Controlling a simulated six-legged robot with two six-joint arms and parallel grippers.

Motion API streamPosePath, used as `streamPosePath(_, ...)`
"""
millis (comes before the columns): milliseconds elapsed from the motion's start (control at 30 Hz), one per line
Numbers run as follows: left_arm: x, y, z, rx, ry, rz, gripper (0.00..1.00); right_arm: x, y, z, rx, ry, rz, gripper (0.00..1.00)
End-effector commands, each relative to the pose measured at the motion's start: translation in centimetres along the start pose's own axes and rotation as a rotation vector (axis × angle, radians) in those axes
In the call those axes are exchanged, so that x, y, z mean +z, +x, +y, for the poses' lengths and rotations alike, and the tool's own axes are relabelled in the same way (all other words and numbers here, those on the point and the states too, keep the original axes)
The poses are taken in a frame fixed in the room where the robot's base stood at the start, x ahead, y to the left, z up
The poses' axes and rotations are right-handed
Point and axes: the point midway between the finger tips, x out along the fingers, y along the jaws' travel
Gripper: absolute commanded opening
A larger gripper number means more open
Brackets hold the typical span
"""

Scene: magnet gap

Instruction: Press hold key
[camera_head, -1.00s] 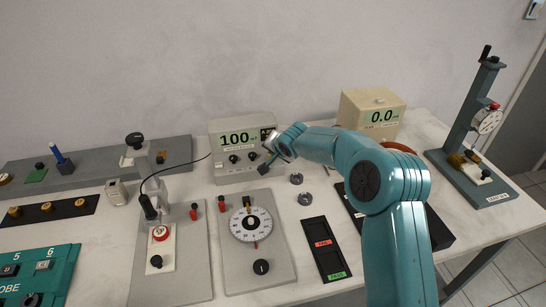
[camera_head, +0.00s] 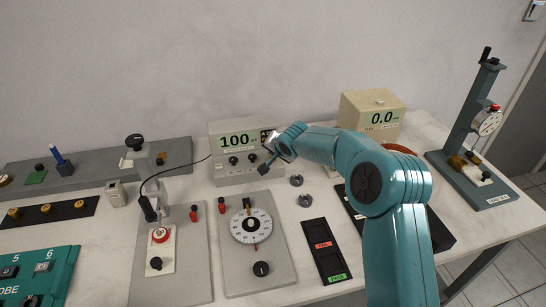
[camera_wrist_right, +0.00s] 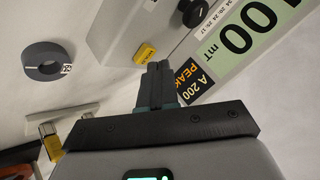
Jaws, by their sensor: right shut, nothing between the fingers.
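The grey meter (camera_head: 243,169) stands at the back middle of the table in the head view and reads 100 mT. In the right wrist view its display (camera_wrist_right: 240,45) is at upper right, with an orange and black "A 200 PEAK" patch. A small yellow key (camera_wrist_right: 145,53) with dark lettering too small to read sits on the meter's front. My right gripper (camera_wrist_right: 158,68) is shut and empty, its tips close to the yellow key; I cannot tell whether they touch. In the head view the right gripper (camera_head: 266,167) is at the meter's lower right front. My left gripper is out of view.
Two dark rings (camera_head: 296,180) lie right of the meter. A beige box (camera_head: 371,112) reading 0.0 stands behind my right arm. A black FAIL/PASS tray (camera_head: 324,250) lies at front.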

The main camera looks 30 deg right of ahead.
Motion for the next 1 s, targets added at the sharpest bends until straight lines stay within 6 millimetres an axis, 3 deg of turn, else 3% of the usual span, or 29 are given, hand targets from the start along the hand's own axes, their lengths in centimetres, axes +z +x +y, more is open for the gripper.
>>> streamPosePath(467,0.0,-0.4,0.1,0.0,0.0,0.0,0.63,-0.5,-0.6,-0.5,-0.002,0.001,0.001,0.0)
streamPosePath(1000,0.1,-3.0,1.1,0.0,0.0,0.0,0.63,-2.9,-4.0,-2.9,-0.002,0.001,0.002,0.0)
